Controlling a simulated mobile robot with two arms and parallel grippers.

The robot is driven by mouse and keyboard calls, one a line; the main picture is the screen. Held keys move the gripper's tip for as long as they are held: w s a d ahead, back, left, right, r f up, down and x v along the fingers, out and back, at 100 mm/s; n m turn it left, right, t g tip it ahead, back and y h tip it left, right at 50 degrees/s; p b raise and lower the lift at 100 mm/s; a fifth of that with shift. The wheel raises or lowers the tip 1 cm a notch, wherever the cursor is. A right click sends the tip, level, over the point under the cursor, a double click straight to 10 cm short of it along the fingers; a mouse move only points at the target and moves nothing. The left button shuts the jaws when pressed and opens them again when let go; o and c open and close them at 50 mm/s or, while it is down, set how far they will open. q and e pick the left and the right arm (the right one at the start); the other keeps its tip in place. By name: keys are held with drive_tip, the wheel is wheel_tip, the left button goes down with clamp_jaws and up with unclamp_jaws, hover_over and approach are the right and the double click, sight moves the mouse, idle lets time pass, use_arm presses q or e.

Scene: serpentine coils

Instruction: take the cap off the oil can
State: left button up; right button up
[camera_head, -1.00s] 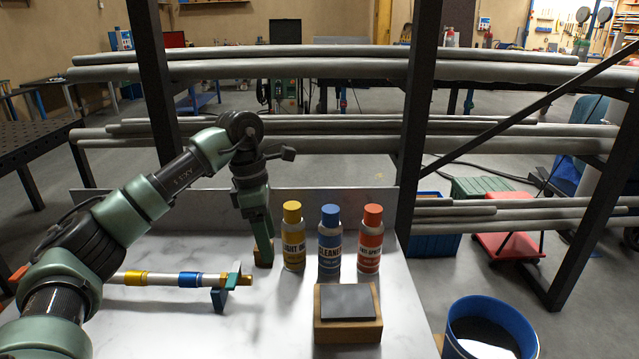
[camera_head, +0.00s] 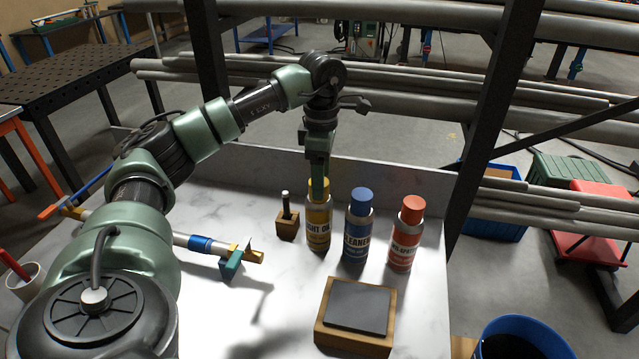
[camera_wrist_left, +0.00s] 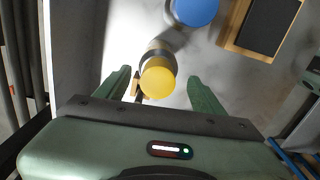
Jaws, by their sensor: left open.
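The oil can (camera_head: 318,232) is a yellow-labelled can with a yellow cap (camera_head: 311,187), upright on the marble-patterned bench. The cap also shows in the left wrist view (camera_wrist_left: 158,78). My left gripper (camera_head: 319,190) points down over the can, and one finger hides part of the cap in the head view. In the left wrist view the open fingers (camera_wrist_left: 160,88) stand on either side of the cap with gaps. I cannot tell whether the tips reach down to cap height. The cap is on the can. My right gripper is out of view.
A blue-capped cleaner can (camera_head: 358,228) and a red-capped can (camera_head: 406,235) stand to the right. A small wooden block with a peg (camera_head: 287,222) is close left. A wooden block with a dark pad (camera_head: 356,308) lies in front. A banded rod (camera_head: 200,243) lies left.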

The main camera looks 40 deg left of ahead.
use_arm(q)
wheel_tip(320, 180, down, 2)
drive_tip(key=shift+w+f, duration=0.1)
drive_tip(key=shift+f, duration=0.4)
drive_tip(key=c, duration=1.4)
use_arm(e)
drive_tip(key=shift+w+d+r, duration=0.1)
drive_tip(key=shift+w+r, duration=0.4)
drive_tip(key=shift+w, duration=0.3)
use_arm(q)
drive_tip(key=shift+r, duration=0.15)
